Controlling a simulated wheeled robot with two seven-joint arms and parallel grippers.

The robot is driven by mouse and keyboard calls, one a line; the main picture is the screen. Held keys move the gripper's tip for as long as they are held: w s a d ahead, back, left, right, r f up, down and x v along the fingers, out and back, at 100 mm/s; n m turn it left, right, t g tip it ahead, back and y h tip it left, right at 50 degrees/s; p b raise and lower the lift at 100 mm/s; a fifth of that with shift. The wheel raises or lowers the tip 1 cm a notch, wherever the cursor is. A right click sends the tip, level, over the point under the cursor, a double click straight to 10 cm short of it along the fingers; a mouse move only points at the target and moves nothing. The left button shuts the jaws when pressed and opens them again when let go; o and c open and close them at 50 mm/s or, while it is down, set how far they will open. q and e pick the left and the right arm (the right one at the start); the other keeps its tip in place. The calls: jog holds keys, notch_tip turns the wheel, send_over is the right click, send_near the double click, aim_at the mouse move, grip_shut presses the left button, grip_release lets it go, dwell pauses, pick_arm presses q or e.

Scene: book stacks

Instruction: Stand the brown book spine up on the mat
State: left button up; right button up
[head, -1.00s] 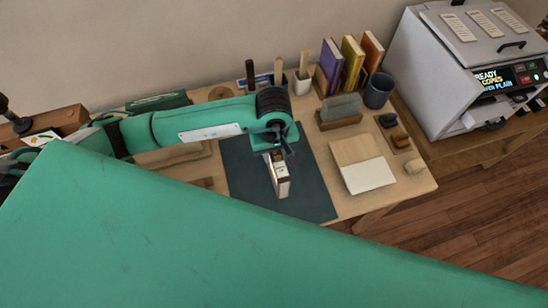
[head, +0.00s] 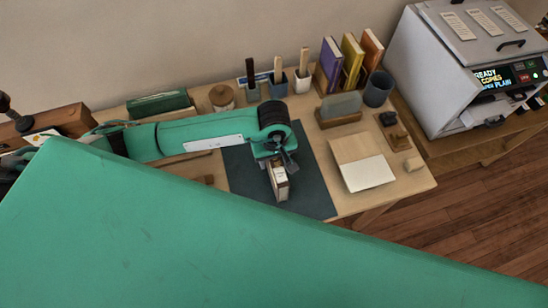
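The brown book (head: 279,184) is upright at the dark mat (head: 309,190), its white page edges and a brown cover edge showing. My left gripper (head: 277,163) is over the book's upper end from above and appears shut on it; the fingertips are partly hidden by the wrist. The book's lower end is over the middle of the mat; I cannot tell whether it touches. My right gripper is not in view.
Behind the mat stand small pots with brushes (head: 302,80). Upright coloured books (head: 350,62), a dark cup (head: 378,88) and a grey block on a wooden stand (head: 340,108) are at the back right.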

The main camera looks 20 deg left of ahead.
pick_arm(q)
notch_tip(320, 180, up, 11)
jog(key=b, duration=0.3)
jog(key=shift+f, duration=0.15)
jog(key=shift+r, duration=0.8)
